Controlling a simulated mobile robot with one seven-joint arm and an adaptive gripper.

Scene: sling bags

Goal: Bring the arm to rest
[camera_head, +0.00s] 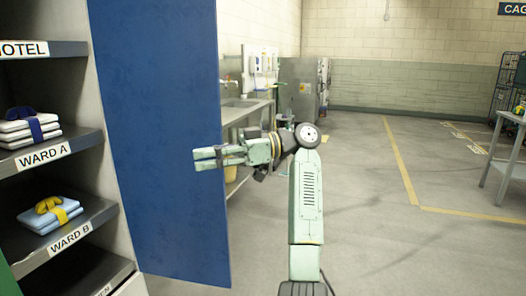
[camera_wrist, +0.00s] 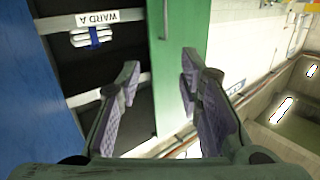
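My gripper (camera_head: 207,158) is at the end of my raised pale green arm, in front of the blue panel (camera_head: 160,130) in the head view. Its fingers point left toward the shelves. In the wrist view my gripper (camera_wrist: 158,100) has its two purple-padded fingers spread apart, with nothing between them. The wrist picture appears upside down, as the WARD A label shows inverted there. My gripper is apart from the shelves and the stacks on them.
Labelled shelves (camera_head: 70,238) at left hold a white folded stack with a blue band (camera_head: 30,128) and a light blue stack with a yellow band (camera_head: 48,212). A sink counter (camera_head: 245,108) stands behind my arm. A metal table (camera_head: 510,122) stands at right. The middle floor is clear.

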